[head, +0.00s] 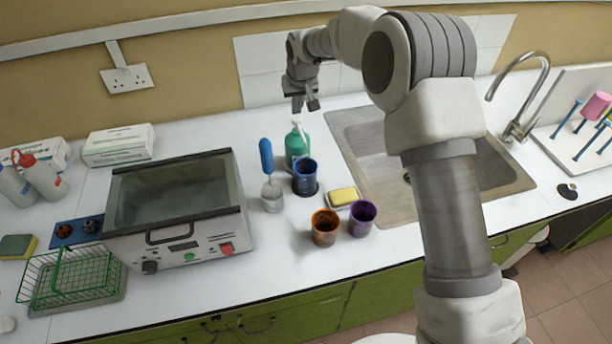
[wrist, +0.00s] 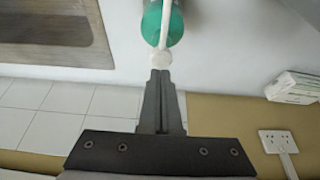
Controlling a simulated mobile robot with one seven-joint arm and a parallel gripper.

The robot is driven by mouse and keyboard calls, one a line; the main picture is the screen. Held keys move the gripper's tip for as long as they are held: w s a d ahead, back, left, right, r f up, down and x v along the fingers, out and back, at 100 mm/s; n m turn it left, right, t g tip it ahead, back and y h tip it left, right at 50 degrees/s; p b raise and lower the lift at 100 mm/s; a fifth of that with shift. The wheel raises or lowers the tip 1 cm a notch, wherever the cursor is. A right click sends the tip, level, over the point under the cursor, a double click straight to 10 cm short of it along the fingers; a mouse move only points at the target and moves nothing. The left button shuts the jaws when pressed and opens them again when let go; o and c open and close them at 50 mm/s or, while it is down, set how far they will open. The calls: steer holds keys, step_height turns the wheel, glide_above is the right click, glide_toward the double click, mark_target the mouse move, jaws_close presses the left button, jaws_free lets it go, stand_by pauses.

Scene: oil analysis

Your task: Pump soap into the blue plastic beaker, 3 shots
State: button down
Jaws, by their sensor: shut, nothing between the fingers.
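The green soap bottle (head: 297,148) with a white pump top stands upright on the counter, left of the sink. The blue plastic beaker (head: 306,180) stands just in front of it, beneath or near the pump spout. My gripper (head: 304,104) points down just above the pump top, shut and empty. In the wrist view my gripper (wrist: 160,76) has its fingertips together, right by the round white pump head (wrist: 161,59). The green bottle (wrist: 174,22) shows behind it. I cannot tell whether the fingertips touch the pump.
A blue-handled brush in a clear holder (head: 271,195) stands left of the beaker. A yellow sponge on a dish (head: 343,197), an orange beaker (head: 325,228) and a purple beaker (head: 362,218) are in front. The sink (head: 360,150) is right; a water bath (head: 178,215) is left.

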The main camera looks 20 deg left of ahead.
mark_target(297, 118)
stand_by(0.6)
steer(key=shift+s+f+b, duration=0.1)
steer(key=shift+f+b, duration=0.9)
steer(key=shift+f, duration=0.45)
steer(key=shift+r+p, duration=0.7)
steer(key=shift+r, duration=0.75)
steer(key=shift+f, duration=0.1)
steer(key=shift+f+b, duration=1.1)
steer(key=shift+f, duration=0.3)
steer(key=shift+r, duration=0.15)
steer(key=shift+r+p, duration=0.85)
steer(key=shift+r, duration=0.5)
